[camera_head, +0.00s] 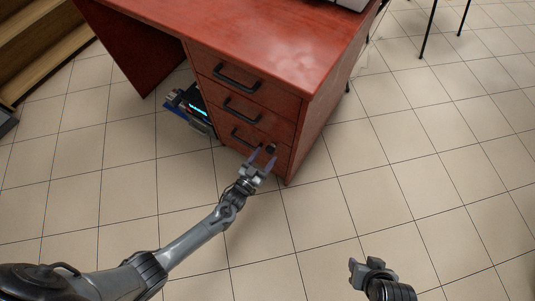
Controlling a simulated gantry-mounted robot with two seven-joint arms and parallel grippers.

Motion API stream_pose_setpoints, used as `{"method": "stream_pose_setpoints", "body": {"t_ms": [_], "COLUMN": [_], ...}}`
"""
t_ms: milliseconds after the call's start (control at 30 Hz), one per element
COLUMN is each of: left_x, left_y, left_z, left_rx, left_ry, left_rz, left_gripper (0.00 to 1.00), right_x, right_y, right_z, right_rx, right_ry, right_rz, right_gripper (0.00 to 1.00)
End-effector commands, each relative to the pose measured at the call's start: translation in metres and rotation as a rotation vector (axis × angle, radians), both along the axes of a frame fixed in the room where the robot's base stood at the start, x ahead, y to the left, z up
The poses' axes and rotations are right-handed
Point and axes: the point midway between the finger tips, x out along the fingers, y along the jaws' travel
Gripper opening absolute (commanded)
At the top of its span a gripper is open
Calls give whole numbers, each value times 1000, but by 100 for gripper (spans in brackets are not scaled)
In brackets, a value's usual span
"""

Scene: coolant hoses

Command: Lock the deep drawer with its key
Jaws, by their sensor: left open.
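Whether the fingers touch anything is also unclear. My right gripper (365,266) is low in the picture, over the floor and away from the desk; its jaws are too small to read.
The desk top (250,30) overhangs the drawers. A dark device with blue lights (195,108) stands under the desk, left of the drawers. A wooden shelf (45,45) is at the upper left.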

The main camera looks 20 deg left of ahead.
Motion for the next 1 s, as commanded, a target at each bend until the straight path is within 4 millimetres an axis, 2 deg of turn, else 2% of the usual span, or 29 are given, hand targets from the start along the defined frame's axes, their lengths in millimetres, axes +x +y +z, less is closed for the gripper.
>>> {"method": "stream_pose_setpoints", "body": {"t_ms": [33, 233, 600, 667, 900, 1000], "left_x": [7, 22, 26, 26, 26, 26], "left_y": [-2, -4, -5, -5, -5, -5], "left_z": [-3, -1, 0, 0, 0, 0], "left_rx": [0, 0, -1, -1, -1, -1], "left_ry": [-2, 0, 2, 2, 2, 1], "left_rz": [-1, 0, 0, 0, 0, 0], "left_gripper": [62, 62, 62, 54, 17, 6], "right_x": [0, 1, 1, 1, 1, 1], "right_y": [0, 0, -1, -1, -1, -1], "right_z": [-6, -12, -13, -13, -12, -12], "right_rx": [0, -1, -5, -5, -5, -5], "right_ry": [-1, -1, -3, -3, -3, -3], "right_rz": [0, 1, 3, 3, 3, 3], "right_gripper": [43, 43, 43, 43, 43, 43]}}
